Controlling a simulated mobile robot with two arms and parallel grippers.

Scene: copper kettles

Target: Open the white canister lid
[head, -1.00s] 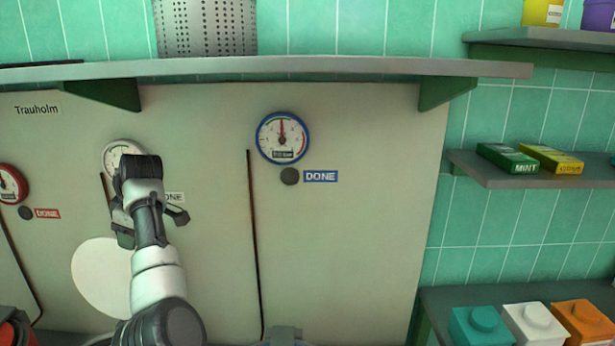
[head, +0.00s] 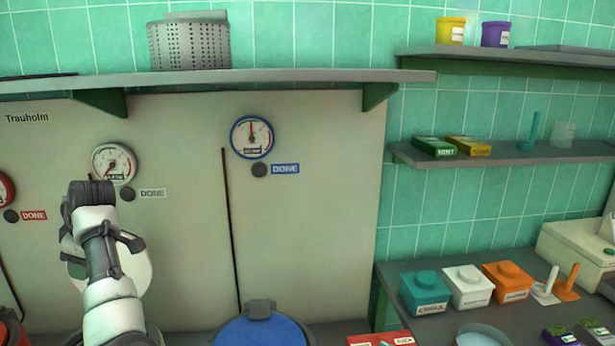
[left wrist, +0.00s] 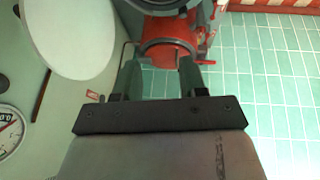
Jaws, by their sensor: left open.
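The white canister (head: 468,287) is a squat box with a round-knobbed lid seated on top. It stands on the dark counter at the right in the head view, between a teal canister (head: 425,293) and an orange canister (head: 508,282). My left gripper (head: 98,238) is far to its left, in front of the pale panel, partly hidden by its own arm. In the left wrist view its two fingers (left wrist: 157,80) are apart, with nothing between them that I can tell is held. My right gripper is not in view.
A blue round lid (head: 262,330) and a red box (head: 380,338) lie low in front. A shelf (head: 500,153) with small boxes hangs above the canisters. A long grey shelf (head: 300,77) crosses above the gauges. A red kettle (left wrist: 168,45) shows in the wrist view.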

